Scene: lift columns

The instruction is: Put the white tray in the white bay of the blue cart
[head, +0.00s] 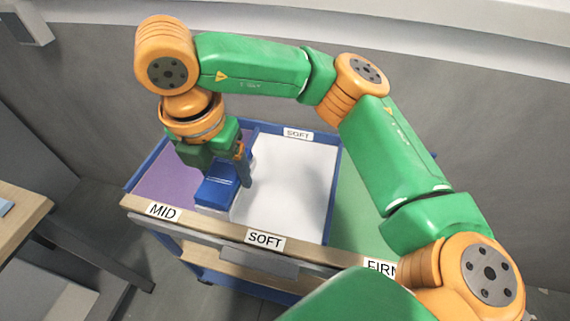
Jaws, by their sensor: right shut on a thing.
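The blue cart (334,190) has a purple bay marked MID, a white bay (290,185) marked SOFT and a green bay marked FIRM. My right gripper (226,178) points down over the cart, near the border between the purple and white bays. It is shut on what looks like the white tray (214,211), whose pale edge shows under a blue block (217,189). The gripper hides most of the tray's far side. I cannot tell whether the tray touches the cart. My left gripper is not in view.
The purple bay (165,180) is left of the white bay, and the green bay (360,220) is right of it, partly behind my right arm. The white bay's middle and right are bare. A wooden table (20,215) stands at the left; a grey wall is behind.

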